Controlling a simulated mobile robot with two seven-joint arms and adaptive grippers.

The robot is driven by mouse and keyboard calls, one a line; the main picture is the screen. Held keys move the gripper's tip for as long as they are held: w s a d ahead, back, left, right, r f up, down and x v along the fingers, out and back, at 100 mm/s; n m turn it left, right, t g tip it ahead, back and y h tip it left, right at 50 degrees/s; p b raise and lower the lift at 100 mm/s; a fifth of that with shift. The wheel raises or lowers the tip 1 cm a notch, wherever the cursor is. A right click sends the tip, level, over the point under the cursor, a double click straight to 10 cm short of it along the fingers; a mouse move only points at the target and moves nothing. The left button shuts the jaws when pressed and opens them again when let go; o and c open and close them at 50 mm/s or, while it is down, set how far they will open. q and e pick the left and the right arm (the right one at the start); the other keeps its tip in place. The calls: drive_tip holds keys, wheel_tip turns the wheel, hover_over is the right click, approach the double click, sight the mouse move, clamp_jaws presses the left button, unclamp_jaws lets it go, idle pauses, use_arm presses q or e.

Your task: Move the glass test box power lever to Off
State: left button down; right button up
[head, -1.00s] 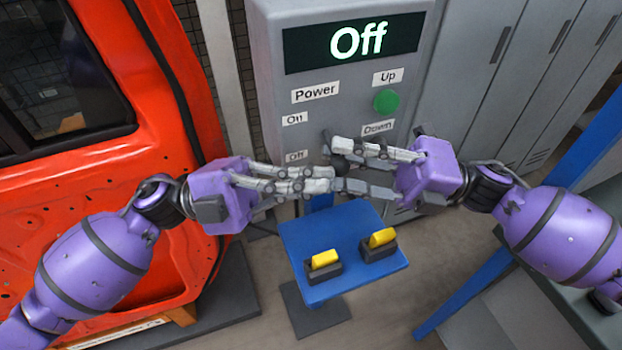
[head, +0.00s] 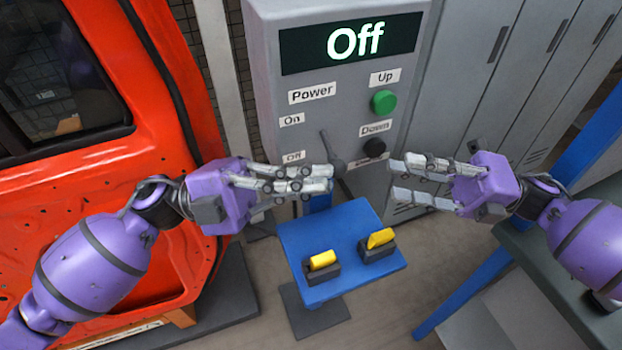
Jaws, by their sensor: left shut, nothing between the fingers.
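The test box (head: 270,110) stands upright at top centre, grey, and its display (head: 350,43) reads "Off". The fingers hide part of the lever area. My right gripper (head: 393,180) is open and empty, right of the lever and in front of the box's lower right part.
A green Up button (head: 384,102) and a dark Down button (head: 374,147) sit right of the lever. A blue stand (head: 335,230) with two yellow-topped switches is below. A red car door (head: 150,190) is at left, grey lockers (head: 490,90) at right.

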use_arm(q)
drive_tip(key=shift+f+m, duration=0.2)
drive_tip(key=shift+m, duration=0.1)
use_arm(e)
drive_tip(key=s+d+f+n+t+h, duration=0.1)
drive_tip(key=s+f+n+t+h, duration=0.1)
drive_tip(key=s+f+n+h, duration=0.5)
drive_tip(key=s+f+n+t+h, duration=0.2)
drive_tip(key=s+f+n+h, duration=0.5)
drive_tip(key=f+n, duration=1)
drive_tip(key=s+d+f+n+t+h, duration=0.1)
drive_tip(key=s+f+n+h, duration=0.6)
drive_tip(key=f, duration=1.1)
drive_tip(key=s+n+t, duration=0.1)
drive_tip(key=s+n, duration=0.3)
drive_tip(key=s, duration=0.1)
drive_tip(key=shift+s+d+f+n, duration=0.25)
drive_tip(key=shift+d+f+n, duration=0.1)
drive_tip(key=shift+n, duration=0.05)
use_arm(q)
drive_tip(key=shift+a, duration=0.1)
drive_tip(key=v, duration=1.2)
drive_tip(key=shift+r, duration=0.2)
